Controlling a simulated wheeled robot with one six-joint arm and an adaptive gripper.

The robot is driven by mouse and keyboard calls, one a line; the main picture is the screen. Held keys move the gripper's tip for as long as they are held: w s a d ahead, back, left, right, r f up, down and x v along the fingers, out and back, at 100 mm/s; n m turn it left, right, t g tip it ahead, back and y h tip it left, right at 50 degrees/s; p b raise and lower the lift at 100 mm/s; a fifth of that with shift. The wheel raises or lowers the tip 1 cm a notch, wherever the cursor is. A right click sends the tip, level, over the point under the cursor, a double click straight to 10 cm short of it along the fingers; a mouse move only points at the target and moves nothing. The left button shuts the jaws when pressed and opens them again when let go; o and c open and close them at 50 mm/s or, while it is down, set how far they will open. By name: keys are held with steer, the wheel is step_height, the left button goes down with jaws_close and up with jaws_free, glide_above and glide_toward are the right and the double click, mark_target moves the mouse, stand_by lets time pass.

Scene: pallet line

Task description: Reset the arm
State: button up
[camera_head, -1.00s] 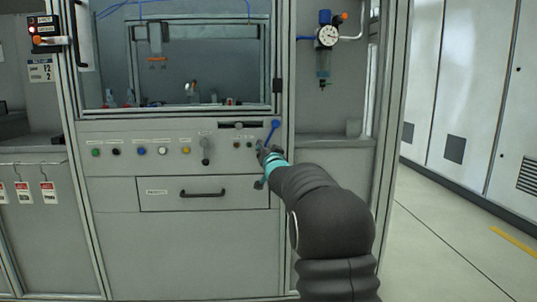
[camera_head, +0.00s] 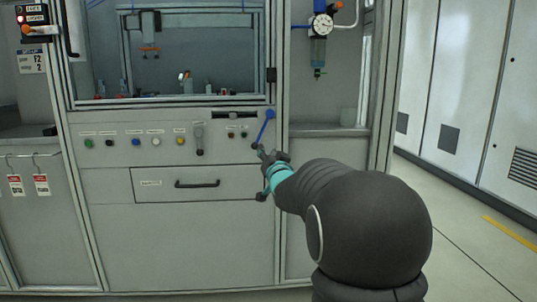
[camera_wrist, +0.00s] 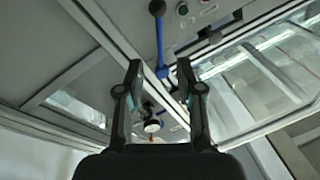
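My gripper (camera_head: 268,160) is at the right of the machine's front panel, at the end of my dark arm with a teal band. In the wrist view my gripper (camera_wrist: 158,72) shows two dark fingers spread apart, with nothing held between them. A blue lever (camera_head: 265,126) sits on the panel just above my gripper in the head view. In the wrist view the blue lever (camera_wrist: 160,45) reaches down toward the gap between the fingertips. Whether the fingers touch it cannot be told.
A row of coloured buttons (camera_head: 136,142) and a drawer (camera_head: 195,183) with a black handle are to the left. A pressure gauge (camera_head: 323,25) hangs at upper right. Grey cabinets (camera_head: 468,80) stand at the right, with open floor (camera_head: 470,235) in front.

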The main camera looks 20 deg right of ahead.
stand_by(0.4)
steer(key=s+f+n+g, duration=0.1)
steer(key=s+f+g, duration=0.25)
steer(key=f, duration=0.35)
steer(key=s+f+n+g, duration=0.15)
steer(key=f+g, duration=0.25)
steer(key=f, duration=0.4)
steer(key=s+a+f+g+p, duration=0.1)
steer(key=s+a+f+g, duration=0.15)
steer(key=s, duration=0.55)
steer(key=s+a+r+n+g+y+p, duration=0.1)
steer(key=s+a+n+g+p, duration=0.15)
steer(key=s+a, duration=0.65)
steer(key=s+a+r+n+g+y+p, duration=0.1)
steer(key=s+a+g+p, duration=0.15)
steer(key=s, duration=1.25)
steer(key=s+a+r+n+t+y+p, duration=0.1)
steer(key=s+a+r+p, duration=0.2)
steer(key=s+r, duration=0.3)
steer(key=shift+s+a, duration=0.35)
